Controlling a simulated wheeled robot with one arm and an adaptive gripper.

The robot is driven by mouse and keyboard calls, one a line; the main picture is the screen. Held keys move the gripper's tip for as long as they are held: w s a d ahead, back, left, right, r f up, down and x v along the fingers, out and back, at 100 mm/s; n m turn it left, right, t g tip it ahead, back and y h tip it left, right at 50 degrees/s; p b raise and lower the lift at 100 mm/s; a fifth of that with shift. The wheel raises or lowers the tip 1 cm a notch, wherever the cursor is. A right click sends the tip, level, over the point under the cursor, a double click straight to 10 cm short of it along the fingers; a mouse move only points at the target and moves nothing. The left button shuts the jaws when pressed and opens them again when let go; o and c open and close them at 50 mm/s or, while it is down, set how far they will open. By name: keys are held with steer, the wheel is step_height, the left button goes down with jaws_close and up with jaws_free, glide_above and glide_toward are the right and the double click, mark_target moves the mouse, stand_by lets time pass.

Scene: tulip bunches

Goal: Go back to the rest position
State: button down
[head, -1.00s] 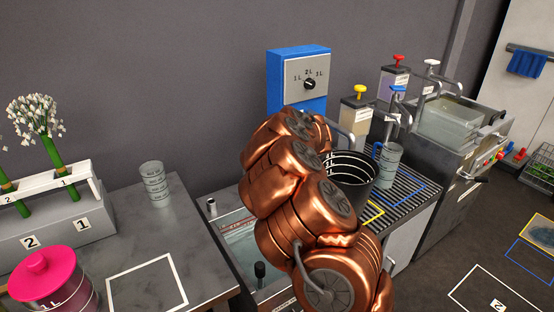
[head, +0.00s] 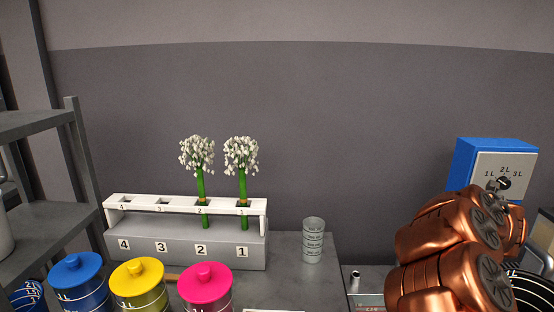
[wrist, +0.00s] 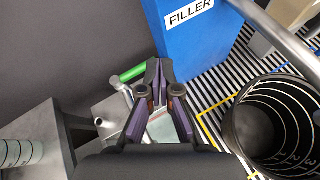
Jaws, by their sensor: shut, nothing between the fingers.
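My gripper (wrist: 160,92) shows in the wrist view with its dark fingers closed together and nothing between them. It is above the sink and drain rack area, in front of the blue filler box (wrist: 197,42) and left of the black bucket (wrist: 275,122). In the head view my copper arm is folded at the lower right, and the gripper itself is hidden. The filler (head: 494,168) with its 1 L, 2 L, 3 L dial stands behind the arm.
Two bunches of white flowers (head: 197,158) stand in slots 1 and 2 of a white rack (head: 185,205). Blue (head: 77,275), yellow (head: 138,280) and pink (head: 206,285) lidded jars stand in front. A clear measuring cup (head: 313,240) stands right of the rack. A grey shelf (head: 75,160) is at left.

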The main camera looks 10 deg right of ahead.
steer(key=s+a+r+m+g+h+p, duration=0.15)
steer(key=s+r+m+h, duration=0.25)
steer(key=r+m, duration=0.55)
steer(key=s+a+r+m+g+p, duration=0.2)
steer(key=s+a+r+m, duration=0.2)
steer(key=s+m, duration=0.2)
steer(key=s+a+f+m+g+y+p, duration=0.1)
steer(key=s+a+f+m+g+y, duration=0.2)
steer(key=s+a, duration=0.6)
steer(key=s+a+f+m+g+y+p, duration=0.2)
steer(key=s+a, duration=0.8)
steer(key=a, duration=0.6)
steer(key=s+a+f+m+g+y+p, duration=0.2)
steer(key=s+a+f+m+g+y, duration=0.2)
steer(key=a, duration=0.9)
steer(key=s+f+m+y, duration=0.1)
steer(key=s+f+m, duration=0.2)
steer(key=s, duration=0.2)
steer(key=shift+s+f+y, duration=0.2)
steer(key=shift+s+y, duration=0.1)
steer(key=c, duration=1.9)
jaws_free()
